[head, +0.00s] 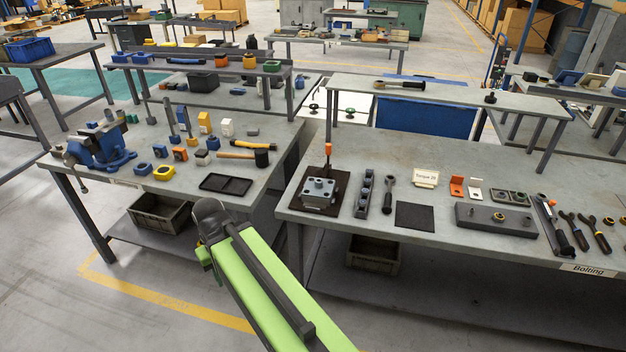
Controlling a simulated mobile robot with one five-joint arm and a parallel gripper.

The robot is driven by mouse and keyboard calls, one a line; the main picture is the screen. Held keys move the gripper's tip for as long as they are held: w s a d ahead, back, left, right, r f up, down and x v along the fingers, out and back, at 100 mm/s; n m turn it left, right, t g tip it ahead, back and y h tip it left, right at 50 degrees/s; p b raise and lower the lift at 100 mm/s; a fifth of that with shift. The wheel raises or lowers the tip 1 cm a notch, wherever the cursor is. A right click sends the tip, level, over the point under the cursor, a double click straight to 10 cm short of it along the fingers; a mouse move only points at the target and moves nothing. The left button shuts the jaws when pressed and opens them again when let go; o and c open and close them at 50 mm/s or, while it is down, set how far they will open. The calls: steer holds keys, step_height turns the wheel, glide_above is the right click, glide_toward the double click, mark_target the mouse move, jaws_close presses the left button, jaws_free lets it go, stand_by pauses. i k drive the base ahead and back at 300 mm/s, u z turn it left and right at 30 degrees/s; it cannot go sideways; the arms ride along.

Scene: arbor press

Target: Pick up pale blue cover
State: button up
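A pale blue-grey cover (318,188) sits on a dark brown mat (334,207) at the left end of the right-hand bench. It is a squarish block with several small raised round features on top. An orange-tipped tool (328,150) hangs or stands just behind it. My gripper cannot be made out, and nothing is seen touching the cover.
The right bench (460,150) also holds a dark socket rack (363,194), a ratchet (389,190), a black pad (415,216), a grey plate (497,219) and hand tools. The left bench (190,190) has a blue vise (105,147), a mallet (255,153) and a black tray (226,184).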

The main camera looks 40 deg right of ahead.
mark_target(319, 186)
steer(key=i, duration=1.35)
steer(key=u, duration=0.05)
